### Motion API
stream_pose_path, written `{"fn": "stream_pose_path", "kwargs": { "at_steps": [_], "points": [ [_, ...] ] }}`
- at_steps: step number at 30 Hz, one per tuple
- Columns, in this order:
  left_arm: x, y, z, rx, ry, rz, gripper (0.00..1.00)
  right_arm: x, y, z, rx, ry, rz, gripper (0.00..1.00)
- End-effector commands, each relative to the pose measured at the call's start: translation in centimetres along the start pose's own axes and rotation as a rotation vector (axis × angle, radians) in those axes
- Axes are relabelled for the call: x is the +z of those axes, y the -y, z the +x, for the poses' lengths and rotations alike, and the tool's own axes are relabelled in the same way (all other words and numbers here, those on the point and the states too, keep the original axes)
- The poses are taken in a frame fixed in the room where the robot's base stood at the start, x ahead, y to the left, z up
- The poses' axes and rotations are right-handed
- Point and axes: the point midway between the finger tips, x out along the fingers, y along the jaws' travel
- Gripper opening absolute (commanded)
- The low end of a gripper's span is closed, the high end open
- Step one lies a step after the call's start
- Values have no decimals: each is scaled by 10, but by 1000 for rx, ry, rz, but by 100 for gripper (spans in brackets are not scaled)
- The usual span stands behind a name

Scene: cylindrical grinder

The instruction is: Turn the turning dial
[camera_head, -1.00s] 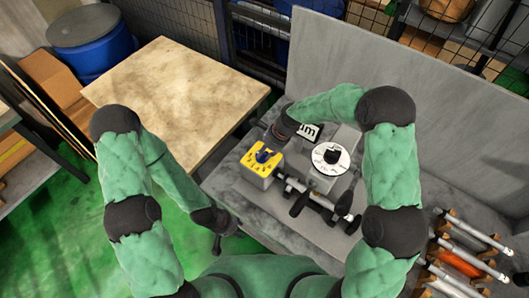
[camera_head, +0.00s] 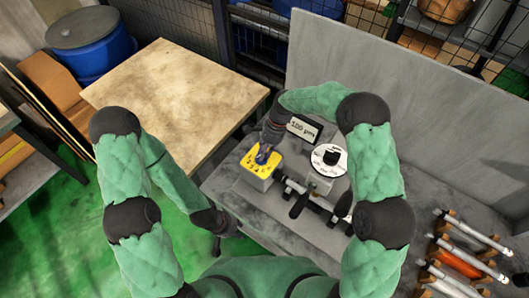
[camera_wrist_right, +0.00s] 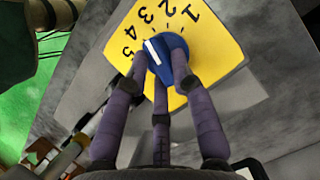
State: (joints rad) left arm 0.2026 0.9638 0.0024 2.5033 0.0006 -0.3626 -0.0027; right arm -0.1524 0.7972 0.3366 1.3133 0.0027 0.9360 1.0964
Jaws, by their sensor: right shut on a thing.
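The turning dial is a blue knob with a white pointer mark (camera_wrist_right: 178,58), on a yellow plate (camera_wrist_right: 220,50) numbered 1 to 5. The mark faces the upper left, on the side of 3, 4 and 5; the exact number is unclear. In the head view the dial (camera_head: 263,157) sits atop the yellow box (camera_head: 255,171). My right gripper (camera_head: 268,143) is over it, and in the wrist view its fingers (camera_wrist_right: 168,88) are closed around the knob. My left gripper (camera_head: 222,232) hangs low, left of the machine and away from the dial; its opening is unclear.
A small display (camera_head: 303,129) showing an rpm value stands behind the dial. A white round dial (camera_head: 329,158) and dark levers (camera_head: 299,205) are to its right. A wooden table (camera_head: 175,95) is at the left, and a rack of rods (camera_head: 465,250) at the lower right.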

Motion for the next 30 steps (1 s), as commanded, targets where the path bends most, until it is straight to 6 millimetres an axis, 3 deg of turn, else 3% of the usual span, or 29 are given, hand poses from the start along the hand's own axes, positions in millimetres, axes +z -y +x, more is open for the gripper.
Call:
{"fn": "stream_pose_path", "kwargs": {
  "at_steps": [14, 15, 17, 30],
  "points": [
    [0, 0, 0, 0, 0, 0, 40, 0, 0, 1, 7, 0, -14, 0],
    [0, 0, 0, 0, 0, 0, 40, 0, 0, 1, 7, 0, -14, 31],
    [0, 0, 0, 0, 0, 0, 40, 0, 0, 1, 7, 0, -13, 48],
    [0, 0, 0, 0, 0, 0, 40, 0, 0, -5, 5, -1, -13, 49]
  ]
}}
